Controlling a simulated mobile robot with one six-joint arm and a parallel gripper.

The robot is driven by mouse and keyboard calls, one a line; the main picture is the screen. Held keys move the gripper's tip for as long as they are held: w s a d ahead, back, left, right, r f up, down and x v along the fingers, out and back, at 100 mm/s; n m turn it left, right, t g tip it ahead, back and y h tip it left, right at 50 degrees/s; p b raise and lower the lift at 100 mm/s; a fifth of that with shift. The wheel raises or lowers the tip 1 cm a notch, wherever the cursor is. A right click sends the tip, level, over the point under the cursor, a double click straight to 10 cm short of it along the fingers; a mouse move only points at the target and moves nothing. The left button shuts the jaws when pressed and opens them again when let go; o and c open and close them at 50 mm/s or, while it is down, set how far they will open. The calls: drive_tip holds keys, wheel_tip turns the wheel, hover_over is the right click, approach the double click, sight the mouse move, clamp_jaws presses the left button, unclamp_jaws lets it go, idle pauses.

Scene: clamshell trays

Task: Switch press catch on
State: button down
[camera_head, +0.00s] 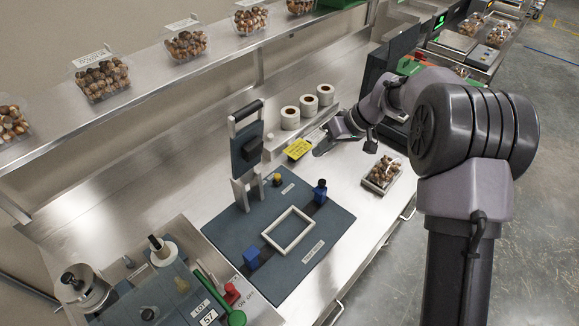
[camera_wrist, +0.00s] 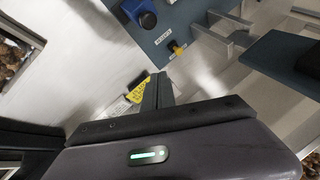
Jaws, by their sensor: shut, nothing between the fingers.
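The press stands on a dark blue base plate (camera_head: 310,262), its hinged pad (camera_head: 246,145) raised upright. A small yellow knob (camera_head: 277,179) with a dark base sits beside a white label on the plate; I cannot read the label or tell the knob's position. In the wrist view the yellow knob (camera_wrist: 177,48) and label (camera_wrist: 163,37) lie ahead of my fingertips. My gripper (camera_head: 319,150) is shut and empty, beyond the plate's far edge, apart from the knob. It also shows in the wrist view (camera_wrist: 158,82). A blue block with a black knob (camera_head: 320,191) stands at the plate's right.
A white frame (camera_head: 289,230) lies on the plate. White rolls (camera_head: 290,117) and a yellow tag (camera_head: 297,149) are near my gripper. A clamshell of nuts (camera_head: 381,174) is at right. A green lever (camera_head: 220,300) and red knob (camera_head: 231,291) stand at front left.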

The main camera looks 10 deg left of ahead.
drive_tip(key=b, duration=0.3)
approach(277, 179)
drive_tip(key=w+f, duration=0.2)
drive_tip(key=w+d+f, duration=0.1)
drive_tip(key=w+f, duration=0.1)
drive_tip(key=shift+w+d+f, duration=0.1)
drive_tip(key=shift+w+f, duration=0.2)
drive_tip(key=shift+w, duration=0.05)
drive_tip(key=a, duration=0.1)
drive_tip(key=s+a, duration=0.1)
drive_tip(key=a+f, duration=0.1)
drive_tip(key=shift+s+b, duration=0.3)
drive_tip(key=shift+b, duration=0.05)
drive_tip(key=shift+s+a, duration=0.2)
drive_tip(key=shift+a, duration=0.15)
